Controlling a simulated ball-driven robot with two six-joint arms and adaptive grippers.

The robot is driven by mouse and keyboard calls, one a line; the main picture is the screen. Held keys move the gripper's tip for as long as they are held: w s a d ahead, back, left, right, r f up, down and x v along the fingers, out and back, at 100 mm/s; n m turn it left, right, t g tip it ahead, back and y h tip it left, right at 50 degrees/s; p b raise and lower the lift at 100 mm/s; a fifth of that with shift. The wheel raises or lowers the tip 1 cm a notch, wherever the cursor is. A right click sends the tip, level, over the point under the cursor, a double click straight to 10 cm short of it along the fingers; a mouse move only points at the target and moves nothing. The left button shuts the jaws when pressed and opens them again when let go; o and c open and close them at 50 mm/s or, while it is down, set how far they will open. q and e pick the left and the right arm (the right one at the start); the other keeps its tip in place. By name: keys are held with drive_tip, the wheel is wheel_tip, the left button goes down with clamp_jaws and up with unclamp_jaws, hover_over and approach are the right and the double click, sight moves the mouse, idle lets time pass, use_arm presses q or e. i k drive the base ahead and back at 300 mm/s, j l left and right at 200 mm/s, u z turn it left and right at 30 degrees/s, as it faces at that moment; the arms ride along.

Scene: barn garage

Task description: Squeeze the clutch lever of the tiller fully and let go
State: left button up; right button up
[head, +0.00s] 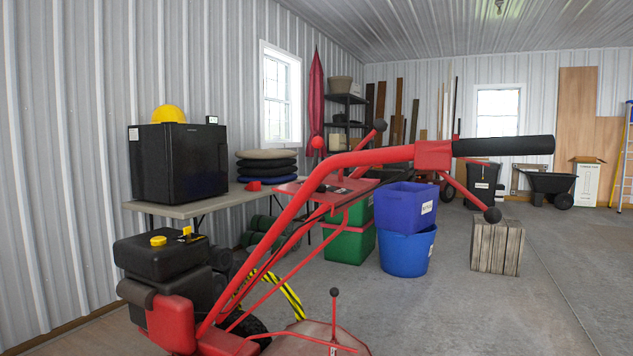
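The red tiller (312,190) stands close in front, its engine at the lower left and its handlebar rising to the right. The handlebar ends in a black grip (503,146). A thin red lever with a black ball end (492,215) slants down below the grip, apart from it; it looks like the clutch lever. Another black ball knob (380,125) and a red knob (318,143) stand above the handlebar. A small lever with a dark knob (334,292) rises low near the tiller's red cover. Neither of my grippers is in view.
A table (172,208) with a black mini fridge (180,163) stands at the left wall. Blue bins (404,248), green crates (347,243) and a wooden crate (497,246) stand behind the tiller. The concrete floor (500,315) at the right front is clear.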

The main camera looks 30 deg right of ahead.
sight(492, 215)
drive_tip(key=z, duration=1)
